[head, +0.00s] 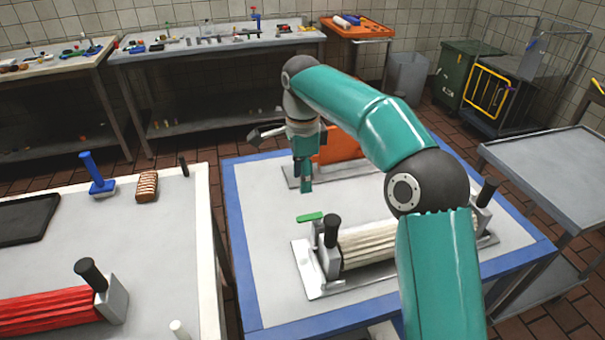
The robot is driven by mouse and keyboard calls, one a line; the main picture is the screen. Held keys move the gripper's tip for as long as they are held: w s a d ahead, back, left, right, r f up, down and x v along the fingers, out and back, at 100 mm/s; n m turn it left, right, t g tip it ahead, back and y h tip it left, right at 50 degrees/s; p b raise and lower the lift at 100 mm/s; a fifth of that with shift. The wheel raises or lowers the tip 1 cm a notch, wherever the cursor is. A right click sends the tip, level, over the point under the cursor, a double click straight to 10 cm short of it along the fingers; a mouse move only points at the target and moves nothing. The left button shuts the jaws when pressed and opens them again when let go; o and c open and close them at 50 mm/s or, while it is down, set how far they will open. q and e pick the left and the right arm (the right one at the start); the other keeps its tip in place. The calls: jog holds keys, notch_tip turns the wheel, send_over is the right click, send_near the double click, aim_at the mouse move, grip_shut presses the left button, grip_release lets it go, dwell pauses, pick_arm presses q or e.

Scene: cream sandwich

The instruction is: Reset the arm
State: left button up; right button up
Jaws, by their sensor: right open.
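My right arm (445,270), teal with dark grey joints, comes in from the bottom right and arches over the blue-edged table (265,265). My right gripper (303,184) is open and points down, with nothing seen between its fingers. It is over the far left part of that table, in front of an orange block (338,145) on a metal plate. Whether it touches anything there I cannot tell. My left gripper is not in view.
A ribbed cream roller unit (368,243) with black knobs and a green-handled lever (310,217) stands nearer. The left table holds a red ribbed unit (45,312), a blue-handled tool (97,176), a brush (147,187) and a black tray (25,220). A grey cart (560,175) stands right.

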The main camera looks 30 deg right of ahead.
jog(key=shift+r, duration=0.25)
dwell(0.3)
